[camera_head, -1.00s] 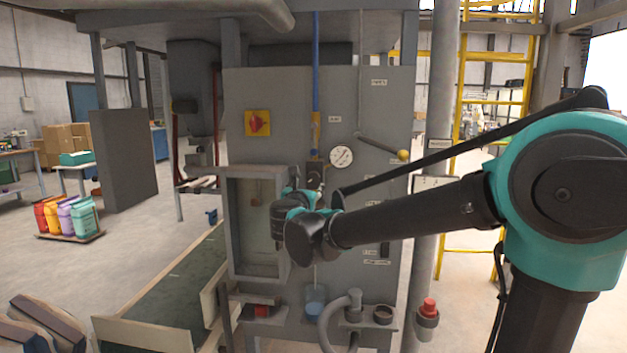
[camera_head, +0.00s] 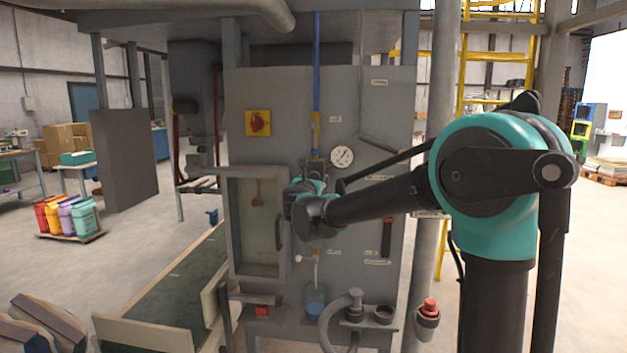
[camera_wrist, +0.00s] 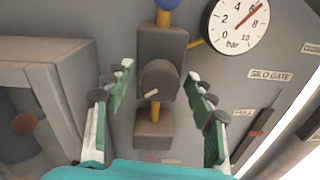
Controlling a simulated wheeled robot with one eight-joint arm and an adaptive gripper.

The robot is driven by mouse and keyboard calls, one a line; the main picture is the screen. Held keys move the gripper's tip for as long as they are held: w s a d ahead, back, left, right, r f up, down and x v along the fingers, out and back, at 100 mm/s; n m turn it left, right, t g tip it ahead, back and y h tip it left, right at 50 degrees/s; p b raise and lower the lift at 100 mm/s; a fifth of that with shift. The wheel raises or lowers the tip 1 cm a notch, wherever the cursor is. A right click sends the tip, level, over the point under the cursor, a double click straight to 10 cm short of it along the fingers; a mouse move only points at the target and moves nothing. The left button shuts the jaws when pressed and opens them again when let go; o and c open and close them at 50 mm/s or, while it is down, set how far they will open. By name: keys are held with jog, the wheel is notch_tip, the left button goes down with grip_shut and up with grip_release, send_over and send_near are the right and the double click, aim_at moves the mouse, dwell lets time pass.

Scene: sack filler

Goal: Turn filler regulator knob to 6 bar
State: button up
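The regulator (camera_wrist: 161,48) is a grey block on the filler panel. Its round dark grey knob (camera_wrist: 160,78) faces me in the wrist view, with a pale mark at its lower left. My gripper (camera_wrist: 160,76) is open, its green-and-grey fingers to the left and right of the knob, with visible gaps. The white bar gauge (camera_wrist: 232,36) is up and right of the knob; its red needle points up-right, near the 6, between 6 and 8. The gauge also shows in the head view (camera_head: 342,157). In the head view my wrist hides the knob.
A SILO GATE label (camera_wrist: 270,75) and a red-and-dark handle (camera_wrist: 256,137) are right of the knob. A framed window box (camera_head: 256,222) stands left of my wrist. A red rotary switch on a yellow plate (camera_head: 258,123) is higher up. A conveyor (camera_head: 180,290) runs below left.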

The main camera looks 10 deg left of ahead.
jog(key=c, duration=1)
jog(key=shift+n, duration=1)
jog(key=shift+c, duration=0.2)
jog(key=o, duration=1.2)
jog(key=shift+c, duration=0.2)
jog(key=shift+s, duration=0.1)
jog(key=s, duration=1.1)
jog(key=shift+s+a, duration=0.35)
jog(key=shift+s, duration=0.05)
